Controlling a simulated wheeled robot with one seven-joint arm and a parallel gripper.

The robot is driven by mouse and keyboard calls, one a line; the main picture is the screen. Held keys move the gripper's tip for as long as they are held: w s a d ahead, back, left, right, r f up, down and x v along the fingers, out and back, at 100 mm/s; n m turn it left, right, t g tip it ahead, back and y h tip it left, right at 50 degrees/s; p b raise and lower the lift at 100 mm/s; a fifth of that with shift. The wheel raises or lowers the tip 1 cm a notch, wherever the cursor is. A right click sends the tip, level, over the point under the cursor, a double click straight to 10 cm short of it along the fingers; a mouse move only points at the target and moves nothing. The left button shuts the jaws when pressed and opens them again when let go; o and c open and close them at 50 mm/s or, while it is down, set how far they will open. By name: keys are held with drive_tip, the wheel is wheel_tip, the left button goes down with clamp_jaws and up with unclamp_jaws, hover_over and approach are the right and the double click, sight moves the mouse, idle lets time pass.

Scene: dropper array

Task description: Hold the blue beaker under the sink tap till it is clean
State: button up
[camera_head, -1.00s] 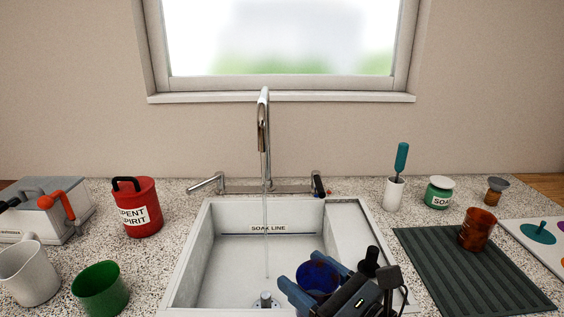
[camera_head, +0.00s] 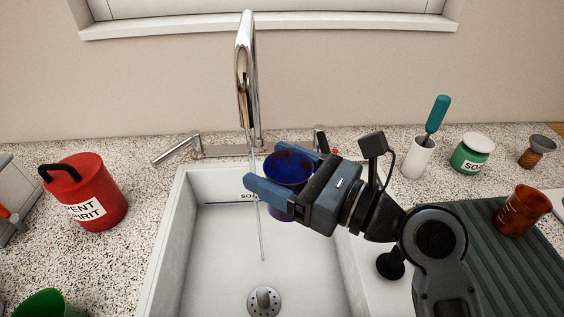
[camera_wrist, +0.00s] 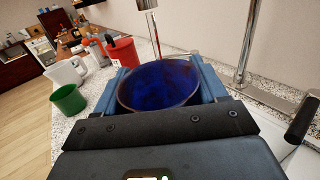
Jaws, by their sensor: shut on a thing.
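The blue beaker (camera_head: 288,168) is held in my gripper (camera_head: 282,178), above the sink (camera_head: 210,250) and just right of the falling water stream. My gripper is shut on its sides. In the wrist view the beaker (camera_wrist: 160,84) is upright or nearly so, with its mouth open and reddish-brown stains inside and on the rim. The tap (camera_head: 246,70) runs a thin stream down into the sink, passing beside the beaker's left side. Its spout also shows in the wrist view (camera_wrist: 147,5), beyond the beaker. The beaker's lower part is partly hidden by the gripper.
A red spent spirit can (camera_head: 95,190) stands left of the sink, with a green beaker (camera_head: 48,304) in front. Right are a brush holder (camera_head: 418,158), a soap jar (camera_head: 472,153), and an amber beaker (camera_head: 521,210) on a dark drying mat (camera_head: 480,235). Tap handles flank the spout.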

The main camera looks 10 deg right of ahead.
drive_tip(key=b+x, duration=0.2)
drive_tip(key=x, duration=0.4)
drive_tip(key=shift+a, duration=0.2)
drive_tip(key=shift+d, duration=0.1)
idle(1.0)
drive_tip(key=shift+p+v, duration=1.1)
drive_tip(key=shift+v, duration=2.45)
